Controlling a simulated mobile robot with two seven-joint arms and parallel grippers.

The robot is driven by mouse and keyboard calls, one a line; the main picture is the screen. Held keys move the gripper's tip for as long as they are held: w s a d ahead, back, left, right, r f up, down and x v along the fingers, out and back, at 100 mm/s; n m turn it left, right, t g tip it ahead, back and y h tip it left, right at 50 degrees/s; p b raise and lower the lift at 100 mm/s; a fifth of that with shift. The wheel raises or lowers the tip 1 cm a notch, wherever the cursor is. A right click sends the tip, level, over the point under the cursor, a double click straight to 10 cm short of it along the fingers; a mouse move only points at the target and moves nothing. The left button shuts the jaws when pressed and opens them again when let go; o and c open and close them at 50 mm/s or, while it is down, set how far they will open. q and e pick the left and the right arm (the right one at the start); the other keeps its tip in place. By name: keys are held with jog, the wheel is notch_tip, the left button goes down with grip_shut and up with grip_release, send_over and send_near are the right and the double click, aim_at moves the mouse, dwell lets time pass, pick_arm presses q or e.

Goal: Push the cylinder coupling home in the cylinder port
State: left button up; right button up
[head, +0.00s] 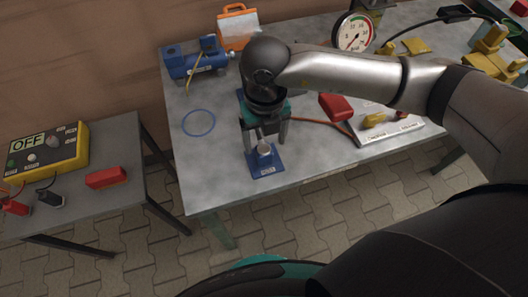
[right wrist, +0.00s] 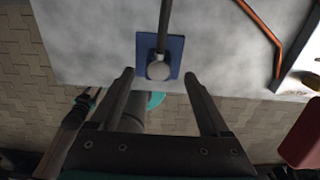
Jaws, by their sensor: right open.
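A blue cylinder (head: 192,62) lies at the back left of the grey table, with a thin yellow line at its front. I cannot make out its port or a coupling for sure. My right gripper (head: 265,140) points down over the table's front part, fingers apart, with nothing between them. Just in front of it is a small blue plate (head: 266,168) with a label and a round grey metal piece (head: 264,148) on it. In the right wrist view the plate (right wrist: 176,48) and grey piece (right wrist: 158,69) lie beyond the open fingertips. My left gripper is not in view.
A blue ring (head: 198,122) lies flat left of my gripper. An orange box (head: 238,30), a gauge (head: 353,32), a red block (head: 337,107) and a pale panel (head: 388,126) stand around. A side table (head: 120,160) holds a yellow OFF box (head: 48,152).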

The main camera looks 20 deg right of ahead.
aim_at(264, 150)
notch_tip(264, 150, down, 5)
jog(key=shift+a+r+b, duration=0.15)
jog(key=shift+r+b, duration=0.05)
jog(key=shift+b, duration=0.4)
jog(key=shift+f, duration=0.3)
jog(key=c, duration=0.9)
grip_shut()
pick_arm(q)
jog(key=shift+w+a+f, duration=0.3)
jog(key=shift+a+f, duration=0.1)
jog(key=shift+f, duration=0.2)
pick_arm(e)
jog(key=shift+r, duration=0.15)
